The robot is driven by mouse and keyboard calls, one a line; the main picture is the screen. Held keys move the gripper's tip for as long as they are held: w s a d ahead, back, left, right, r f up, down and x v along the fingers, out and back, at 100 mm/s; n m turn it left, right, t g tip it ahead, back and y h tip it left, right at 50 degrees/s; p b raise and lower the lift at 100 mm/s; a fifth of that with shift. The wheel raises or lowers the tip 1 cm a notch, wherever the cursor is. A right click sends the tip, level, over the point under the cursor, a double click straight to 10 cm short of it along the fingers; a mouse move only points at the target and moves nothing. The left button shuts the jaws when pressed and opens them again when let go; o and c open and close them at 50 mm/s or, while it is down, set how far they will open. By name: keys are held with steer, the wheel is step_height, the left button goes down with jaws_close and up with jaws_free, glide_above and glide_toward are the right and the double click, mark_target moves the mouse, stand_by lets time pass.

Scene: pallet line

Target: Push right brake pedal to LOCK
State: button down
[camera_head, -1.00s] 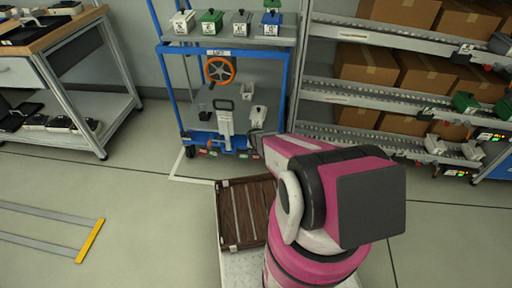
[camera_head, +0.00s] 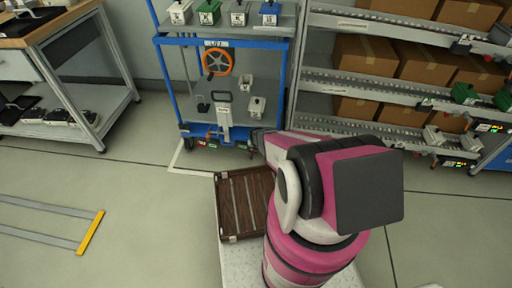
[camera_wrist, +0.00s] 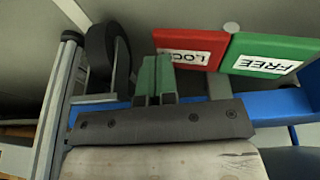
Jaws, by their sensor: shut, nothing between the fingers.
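In the wrist view, a red pedal plate (camera_wrist: 210,42) lettered LOCK and a green plate (camera_wrist: 265,52) lettered FREE sit side by side, both appearing upside down. My gripper (camera_wrist: 157,72) is shut and empty. Its greenish fingertips reach the lower-left edge of the red plate; I cannot tell whether they touch. In the head view, the blue cart (camera_head: 167,95) stands ahead with small red and green pedals (camera_head: 208,143) along its base. My gripper (camera_head: 257,138) is at the cart's lower right corner, and my arm hides part of that area.
A dark caster wheel (camera_wrist: 108,48) is left of my fingers in the wrist view, and a blue cart rail (camera_wrist: 285,105) runs close by. A roller rack (camera_head: 375,92) with boxes stands right. The left floor is mostly open.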

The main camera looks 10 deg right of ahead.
stand_by(0.4)
steer(key=s+d+r, duration=0.1)
steer(key=s+r, duration=0.1)
steer(key=r, duration=0.4)
steer(key=s+d+r, duration=0.1)
steer(key=r, duration=0.6)
steer(key=shift+s+d, duration=0.3)
steer(key=shift+s, duration=0.1)
steer(key=s+a+r+n+g, duration=0.1)
steer(key=s+r, duration=0.4)
steer(key=r, duration=0.5)
steer(key=s+a+r+n+g+y, duration=0.1)
steer(key=s+r, duration=0.5)
steer(key=r, duration=0.4)
steer(key=s+a+r+n+g, duration=0.1)
steer(key=s+a+r, duration=0.1)
steer(key=s+r, duration=0.4)
step_height(320, 180, up, 4)
steer(key=shift+r+n, duration=0.2)
steer(key=shift+n, duration=0.1)
